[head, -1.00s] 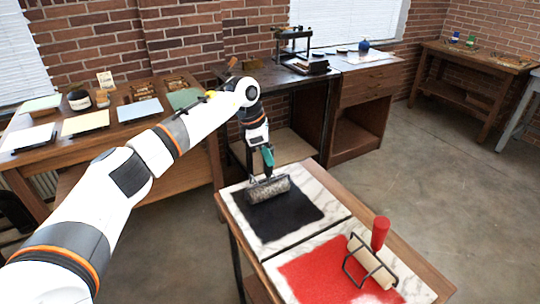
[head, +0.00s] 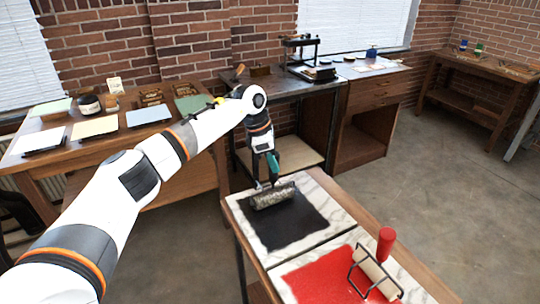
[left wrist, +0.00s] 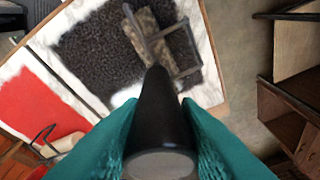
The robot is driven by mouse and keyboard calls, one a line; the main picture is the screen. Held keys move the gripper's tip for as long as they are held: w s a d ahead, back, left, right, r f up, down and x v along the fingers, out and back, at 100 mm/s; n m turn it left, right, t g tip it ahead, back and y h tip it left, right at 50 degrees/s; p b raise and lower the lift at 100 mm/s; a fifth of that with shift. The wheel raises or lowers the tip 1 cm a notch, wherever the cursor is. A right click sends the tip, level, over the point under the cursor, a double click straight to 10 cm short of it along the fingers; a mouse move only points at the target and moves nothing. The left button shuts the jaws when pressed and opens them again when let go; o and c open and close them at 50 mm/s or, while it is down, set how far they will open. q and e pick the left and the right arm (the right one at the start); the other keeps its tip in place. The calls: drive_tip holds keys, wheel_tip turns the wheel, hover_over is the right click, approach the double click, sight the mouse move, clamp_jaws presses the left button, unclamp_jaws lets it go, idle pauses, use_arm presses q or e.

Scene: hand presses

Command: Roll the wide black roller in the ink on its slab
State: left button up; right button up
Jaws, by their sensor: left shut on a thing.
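The wide roller (head: 271,196) lies on the far part of the black ink (head: 287,223), which covers much of a white marble slab (head: 333,212). Its drum looks mottled grey and black. My left gripper (head: 266,178) is shut on the roller's black handle (left wrist: 162,120), above the slab. In the left wrist view the teal fingers flank the handle, and the roller's frame and drum (left wrist: 150,35) show over the black ink. The right gripper is not in view.
Beside it on the same table, a second slab bears red ink (head: 322,277) and a red-handled roller (head: 376,267). A bench with a press (head: 301,45) stands behind. A side table with pale plates (head: 94,127) is at the left. Open floor lies to the right.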

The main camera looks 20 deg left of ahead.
use_arm(q)
drive_tip(key=s+d, duration=0.7)
drive_tip(key=d, duration=0.2)
drive_tip(key=shift+s+d, duration=0.3)
drive_tip(key=shift+d, duration=0.05)
idle(1.0)
drive_tip(key=shift+r+p, duration=1.5)
drive_tip(key=shift+r, duration=1.05)
